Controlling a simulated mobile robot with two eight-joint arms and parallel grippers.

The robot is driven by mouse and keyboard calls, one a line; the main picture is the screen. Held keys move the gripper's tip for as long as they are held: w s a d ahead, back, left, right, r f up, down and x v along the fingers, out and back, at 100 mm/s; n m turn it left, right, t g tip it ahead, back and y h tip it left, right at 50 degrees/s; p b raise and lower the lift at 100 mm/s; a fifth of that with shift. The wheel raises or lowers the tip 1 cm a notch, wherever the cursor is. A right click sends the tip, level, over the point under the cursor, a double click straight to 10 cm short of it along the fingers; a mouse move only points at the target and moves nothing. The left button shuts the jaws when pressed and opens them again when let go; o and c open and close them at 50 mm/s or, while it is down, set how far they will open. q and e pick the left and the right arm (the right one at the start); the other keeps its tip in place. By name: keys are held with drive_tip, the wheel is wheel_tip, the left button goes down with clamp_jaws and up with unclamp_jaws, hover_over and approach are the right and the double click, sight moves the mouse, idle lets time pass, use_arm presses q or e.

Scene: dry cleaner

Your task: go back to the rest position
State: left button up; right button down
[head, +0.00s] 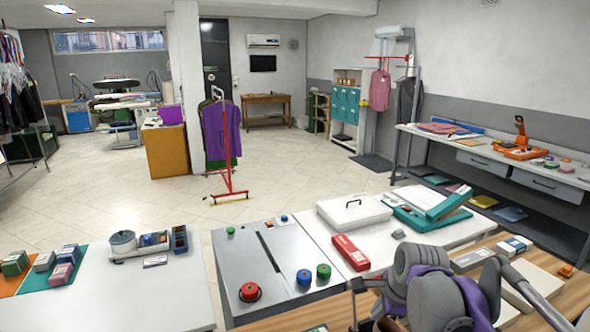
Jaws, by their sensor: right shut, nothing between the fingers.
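My right arm comes in at the lower right, with rounded grey and purple links over the wooden-topped counter (572,296). My right gripper (374,318) is low in the picture, partly hidden by my own arm and cut by the bottom edge. It is shut and empty. My left gripper is not in view.
Close by are a grey panel table (232,262) with red, blue and green knobs, a red box (350,252), a white case (354,211) and a teal-framed device (428,208). A white table (130,300) stands left. A red garment rack (229,180) stands beyond, on open tiled floor.

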drive_tip(key=s+f+n, duration=0.7)
drive_tip(key=s+n, duration=0.2)
drive_tip(key=s, duration=0.2)
drive_tip(key=s+f+n+t+h, duration=0.1)
drive_tip(key=s+f+n, duration=0.6)
drive_tip(key=s+n, duration=0.3)
drive_tip(key=shift+s+a+f, duration=0.15)
drive_tip(key=shift+s+a, duration=0.25)
drive_tip(key=shift+s, duration=0.2)
